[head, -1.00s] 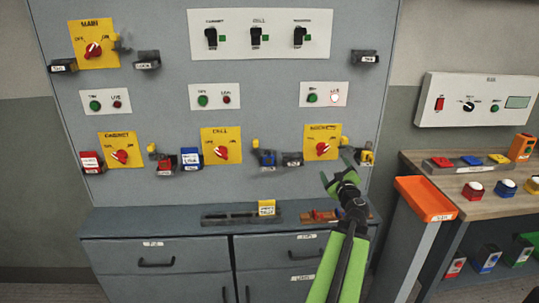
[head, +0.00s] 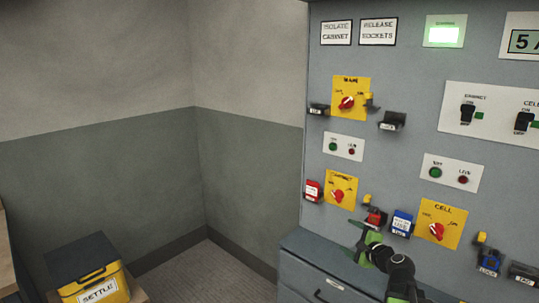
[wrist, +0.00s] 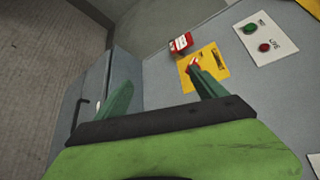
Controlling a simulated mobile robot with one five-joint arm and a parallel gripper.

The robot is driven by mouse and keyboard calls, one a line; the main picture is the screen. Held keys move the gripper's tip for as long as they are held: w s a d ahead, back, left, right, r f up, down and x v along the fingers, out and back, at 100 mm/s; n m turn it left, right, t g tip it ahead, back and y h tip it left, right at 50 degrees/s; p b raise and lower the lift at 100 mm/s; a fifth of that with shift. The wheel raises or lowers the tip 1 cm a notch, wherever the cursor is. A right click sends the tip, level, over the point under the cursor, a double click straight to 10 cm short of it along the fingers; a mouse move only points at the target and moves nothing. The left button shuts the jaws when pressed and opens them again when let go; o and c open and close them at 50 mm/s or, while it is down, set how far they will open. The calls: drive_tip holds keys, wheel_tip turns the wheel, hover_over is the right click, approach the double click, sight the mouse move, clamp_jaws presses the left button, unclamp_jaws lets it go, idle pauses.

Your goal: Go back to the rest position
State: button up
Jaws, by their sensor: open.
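My gripper (head: 367,240) is at the lower right of the head view, in front of the grey panel below the yellow cabinet switch plate (head: 341,190). In the wrist view my gripper (wrist: 160,95) shows two green fingers spread apart with nothing between them. The right finger overlaps the yellow plate with its red knob (wrist: 193,63), and a red tag block (wrist: 180,43) sits beside that plate. I cannot tell how far the fingertips are from the panel.
Below the panel is a grey drawer cabinet (head: 307,272) with a handle. Red and blue blocks (head: 402,223) sit on the panel near my gripper. A yellow box with a dark lid (head: 90,275) marked SETTLE stands at lower left. Open floor (head: 205,270) lies between.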

drive_tip(key=s+a+f+n+g+y+p, duration=0.1)
drive_tip(key=s+a+f+n+g, duration=0.2)
drive_tip(key=a, duration=0.5)
drive_tip(key=a+f+n+g+y+p, duration=0.1)
drive_tip(key=a+n+g, duration=0.1)
drive_tip(key=a+n, duration=0.5)
drive_tip(key=s+a+f+n+g+y+p, duration=0.1)
drive_tip(key=s+a+f+n+g, duration=0.15)
drive_tip(key=a, duration=0.75)
drive_tip(key=s+d+f+n+g+h, duration=0.3)
drive_tip(key=s, duration=0.3)
drive_tip(key=s+d+f+n+g+h, duration=0.3)
drive_tip(key=s+f+n+g, duration=0.1)
drive_tip(key=s, duration=0.2)
drive_tip(key=shift+s+d, duration=0.25)
drive_tip(key=shift+s, duration=0.15)
drive_tip(key=shift+n, duration=0.25)
